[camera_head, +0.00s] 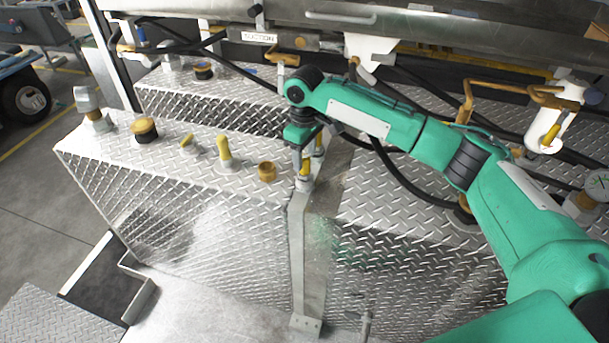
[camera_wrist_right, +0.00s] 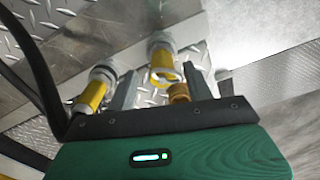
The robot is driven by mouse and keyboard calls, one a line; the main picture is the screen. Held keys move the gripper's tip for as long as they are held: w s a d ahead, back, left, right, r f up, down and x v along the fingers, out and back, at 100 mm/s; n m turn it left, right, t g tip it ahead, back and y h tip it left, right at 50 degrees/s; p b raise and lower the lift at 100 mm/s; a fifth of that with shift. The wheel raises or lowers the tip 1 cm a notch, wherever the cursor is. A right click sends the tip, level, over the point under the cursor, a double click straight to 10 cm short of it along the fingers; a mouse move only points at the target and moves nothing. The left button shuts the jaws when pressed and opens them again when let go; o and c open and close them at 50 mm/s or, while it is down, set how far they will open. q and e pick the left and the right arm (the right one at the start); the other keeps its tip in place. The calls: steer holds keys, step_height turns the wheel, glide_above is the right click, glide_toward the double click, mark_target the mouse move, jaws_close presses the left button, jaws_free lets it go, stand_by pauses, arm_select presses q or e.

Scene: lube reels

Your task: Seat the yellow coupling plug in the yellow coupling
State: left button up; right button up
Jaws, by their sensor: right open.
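My right gripper (camera_head: 304,172) is open, pointing down at the corner where two tread-plate boxes meet. In the right wrist view its two grey fingers (camera_wrist_right: 165,92) stand apart on either side of a yellow fitting (camera_wrist_right: 162,62) with a grey collar. No clear contact shows between them. A second yellow fitting (camera_wrist_right: 92,94) with a grey collar lies left of the fingers, outside them. In the head view, yellow parts (camera_head: 305,167) show at the fingertips, partly hidden by the gripper. I cannot tell which yellow piece is the plug and which the coupling. My left gripper is not in view.
A brass fitting (camera_head: 267,171), an upright yellow fitting (camera_head: 223,151) and a dark-and-brass cap (camera_head: 145,130) stand on the left box. Black hoses (camera_head: 400,180) run behind and below my right arm. A brown pipe with a white part (camera_head: 549,128) is at right.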

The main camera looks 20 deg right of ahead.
mark_target(304, 165)
step_height(304, 165, down, 4)
steer(key=shift+s+r+p, duration=0.15)
steer(key=shift+r+p, duration=0.1)
steer(key=shift+p, duration=0.05)
steer(key=shift+a+f, duration=0.1)
steer(key=shift+f, duration=0.1)
steer(key=c, duration=1)
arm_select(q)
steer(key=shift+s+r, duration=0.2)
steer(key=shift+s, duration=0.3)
arm_select(e)
jaws_close()
steer(key=shift+r, duration=0.1)
